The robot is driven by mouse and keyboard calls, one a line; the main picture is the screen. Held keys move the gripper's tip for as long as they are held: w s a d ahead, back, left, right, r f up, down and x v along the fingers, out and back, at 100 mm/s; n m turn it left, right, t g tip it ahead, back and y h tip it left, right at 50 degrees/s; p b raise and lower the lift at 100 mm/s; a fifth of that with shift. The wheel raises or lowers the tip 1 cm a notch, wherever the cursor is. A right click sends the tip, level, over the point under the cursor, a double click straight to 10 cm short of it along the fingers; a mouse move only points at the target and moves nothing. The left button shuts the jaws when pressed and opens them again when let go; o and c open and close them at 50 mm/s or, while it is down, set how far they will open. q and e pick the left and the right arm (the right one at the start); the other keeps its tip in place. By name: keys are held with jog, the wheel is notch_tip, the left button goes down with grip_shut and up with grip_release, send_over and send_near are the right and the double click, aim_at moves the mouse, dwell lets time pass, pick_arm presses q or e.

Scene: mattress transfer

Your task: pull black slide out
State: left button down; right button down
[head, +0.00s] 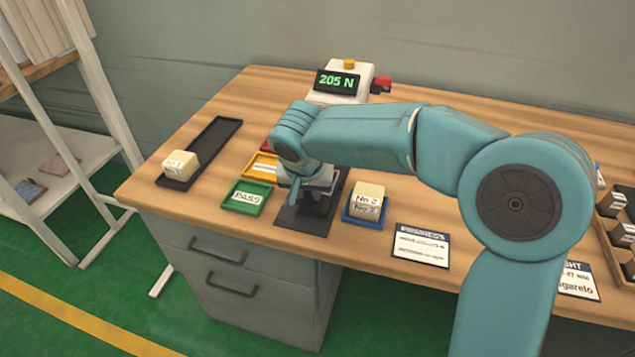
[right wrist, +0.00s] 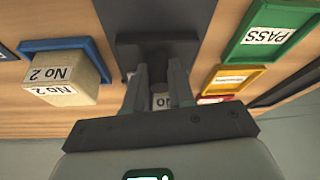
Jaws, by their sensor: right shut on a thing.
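The black slide (head: 297,221) lies on the wooden table below the tester (head: 343,80), its front part sticking out toward the table's front edge. My right gripper (head: 312,196) is over it, reaching down from above. In the right wrist view, the fingers (right wrist: 160,75) are close together at a dark upright part of the slide (right wrist: 157,45), shut on it. The exact contact is partly hidden. A pale labelled block (right wrist: 162,101) shows between the fingers, behind that part. My left gripper is not in view.
A green PASS tray (head: 246,198) and a yellow tray (head: 262,165) are left of the slide. A blue tray (head: 351,219) with No 2 block (head: 367,196) is close on the right. A black tray (head: 217,142) holds No 1 block (head: 180,163). The tester's display reads 205 N.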

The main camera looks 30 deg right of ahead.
jog(key=shift+s+a, duration=0.2)
jog(key=shift+a, duration=0.1)
jog(key=c, duration=1.3)
grip_release()
jog(key=shift+f, duration=0.1)
jog(key=o, duration=0.3)
jog(key=shift+s+a, duration=0.15)
jog(key=shift+o, duration=0.2)
jog(key=p+v, duration=0.3)
jog(key=v, duration=1.3)
jog(key=shift+r, duration=0.25)
jog(key=shift+s, duration=0.15)
